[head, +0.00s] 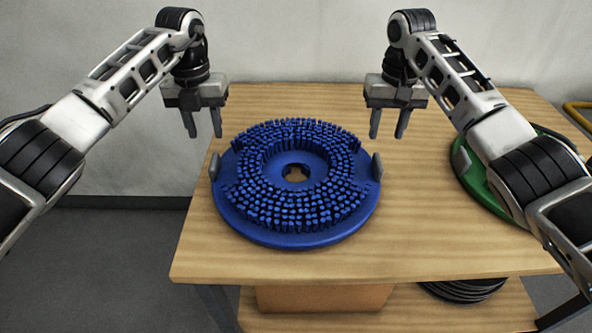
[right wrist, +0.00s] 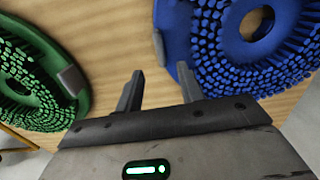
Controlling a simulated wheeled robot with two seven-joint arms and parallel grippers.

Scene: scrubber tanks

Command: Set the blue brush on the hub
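The blue brush (head: 294,230) is a round disc lying flat on the wooden table, bristles up, with a hole in its middle. It has a grey tab (head: 214,167) on its left edge and another grey tab (head: 377,167) on its right edge. It also shows at the upper right of the right wrist view (right wrist: 222,50). My left gripper (head: 204,133) is open and empty above the brush's left back edge. My right gripper (head: 388,134) is open and empty above the table by the brush's right back edge; its fingers also show apart in the right wrist view (right wrist: 158,90). I see no hub.
A green brush (head: 470,171) lies on the table at the right, partly hidden by my right arm. The wooden table (head: 430,240) is bare between the brushes and in front. A lower shelf holds a brown box (head: 320,297) and a black coiled or stacked item (head: 462,290).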

